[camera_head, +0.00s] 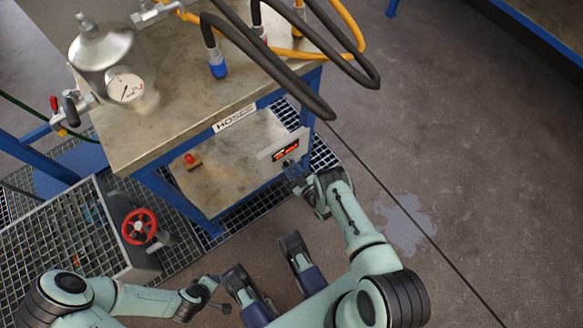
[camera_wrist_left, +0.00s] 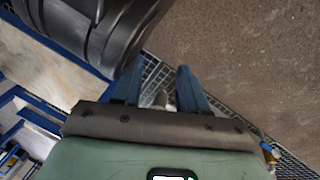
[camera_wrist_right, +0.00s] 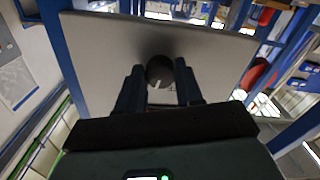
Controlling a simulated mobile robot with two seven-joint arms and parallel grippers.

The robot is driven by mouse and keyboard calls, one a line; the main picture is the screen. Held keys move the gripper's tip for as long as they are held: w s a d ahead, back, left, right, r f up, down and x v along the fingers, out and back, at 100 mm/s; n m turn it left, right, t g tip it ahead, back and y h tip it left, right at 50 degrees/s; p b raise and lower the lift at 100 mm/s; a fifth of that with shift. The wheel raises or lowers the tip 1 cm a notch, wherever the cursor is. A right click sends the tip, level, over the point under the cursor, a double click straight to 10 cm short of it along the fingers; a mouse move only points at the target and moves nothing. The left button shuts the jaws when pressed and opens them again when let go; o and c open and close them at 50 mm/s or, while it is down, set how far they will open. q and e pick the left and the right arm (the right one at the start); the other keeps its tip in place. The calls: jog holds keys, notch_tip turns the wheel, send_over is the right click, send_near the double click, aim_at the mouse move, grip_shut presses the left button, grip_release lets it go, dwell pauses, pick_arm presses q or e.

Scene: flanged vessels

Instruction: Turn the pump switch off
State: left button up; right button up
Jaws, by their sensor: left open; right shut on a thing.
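The pump switch is a dark round knob (camera_wrist_right: 160,70) on a pale grey panel (camera_wrist_right: 100,45) in the right wrist view. A short white mark shows on the knob. In the head view the panel (camera_head: 265,166) hangs under the bench's front right corner and bears a red and black label; my gripper hides the knob there. My right gripper (camera_head: 293,170) is shut on the knob, with one finger on each side of it. My left gripper (camera_wrist_left: 160,90) is open and empty; in the head view it is low, left of centre.
The bench (camera_head: 180,115) carries a metal vessel with a gauge (camera_head: 125,87) and thick black hoses (camera_head: 270,65). A red handwheel (camera_head: 139,226) stands at left over metal grating. A small red item (camera_head: 190,160) sits on the lower shelf. The floor at right is clear, with a wet patch (camera_head: 405,222).

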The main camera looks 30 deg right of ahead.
jog(key=n, duration=0.5)
jog(key=shift+n+p, duration=0.3)
pick_arm(q)
jog(key=shift+w+d+r+t, duration=0.15)
jog(key=shift+w+r+t, duration=0.15)
jog(key=shift+w+r, duration=0.65)
pick_arm(e)
jog(key=shift+d+n, duration=0.1)
jog(key=shift+n, duration=2.2)
pick_arm(q)
jog(key=shift+w, duration=0.1)
pick_arm(e)
jog(key=shift+s, duration=0.1)
jog(key=o, duration=1)
jog(key=shift+o, duration=0.2)
